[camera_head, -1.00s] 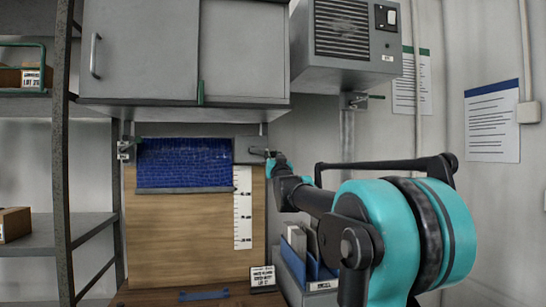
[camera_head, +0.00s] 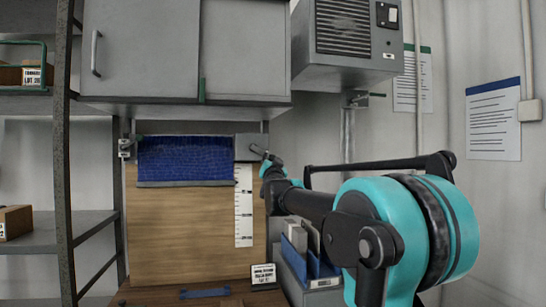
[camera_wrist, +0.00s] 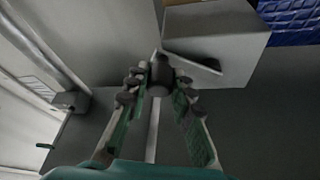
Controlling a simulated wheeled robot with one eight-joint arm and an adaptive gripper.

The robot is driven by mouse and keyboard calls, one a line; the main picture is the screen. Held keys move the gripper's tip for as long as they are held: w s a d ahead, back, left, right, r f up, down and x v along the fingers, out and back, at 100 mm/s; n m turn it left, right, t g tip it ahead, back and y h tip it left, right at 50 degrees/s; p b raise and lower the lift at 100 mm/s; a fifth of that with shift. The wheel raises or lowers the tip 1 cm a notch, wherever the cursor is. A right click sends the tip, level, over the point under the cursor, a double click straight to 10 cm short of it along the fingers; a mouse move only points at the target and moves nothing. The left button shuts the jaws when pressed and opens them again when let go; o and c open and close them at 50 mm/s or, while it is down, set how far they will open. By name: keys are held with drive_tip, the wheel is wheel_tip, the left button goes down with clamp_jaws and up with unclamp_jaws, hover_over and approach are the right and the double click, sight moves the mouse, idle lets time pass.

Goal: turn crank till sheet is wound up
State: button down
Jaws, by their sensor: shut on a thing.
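The blue sheet (camera_head: 185,159) hangs from a roller under the grey cabinet, with a grey bar (camera_head: 186,184) along its lower edge. Its lower edge lies near the top of the white scale (camera_head: 243,208). A grey crank housing (camera_head: 248,147) sits at the sheet's right end, and it also shows in the wrist view (camera_wrist: 222,35). The crank arm (camera_wrist: 190,62) reaches from the housing to a dark knob (camera_wrist: 160,74). My gripper (camera_wrist: 158,88) is shut on the crank's knob, with a fingertip on each side. In the head view my gripper (camera_head: 269,161) is small and partly hidden.
A wooden board (camera_head: 190,235) stands behind the sheet. A grey holder with blue folders (camera_head: 316,264) stands below my arm. A grey vent box (camera_head: 345,45) hangs above right, and a shelf rack (camera_head: 62,150) stands at left.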

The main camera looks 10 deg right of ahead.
drive_tip(key=a+f+m+g+h, duration=0.3)
drive_tip(key=a+m, duration=0.3)
drive_tip(key=m, duration=0.8)
drive_tip(key=shift+f+g+h, duration=0.2)
drive_tip(key=shift+g+h, duration=0.1)
drive_tip(key=shift+g, duration=0.6)
drive_tip(key=shift+a, duration=0.1)
drive_tip(key=c, duration=1.3)
unclamp_jaws()
drive_tip(key=v, duration=1.2)
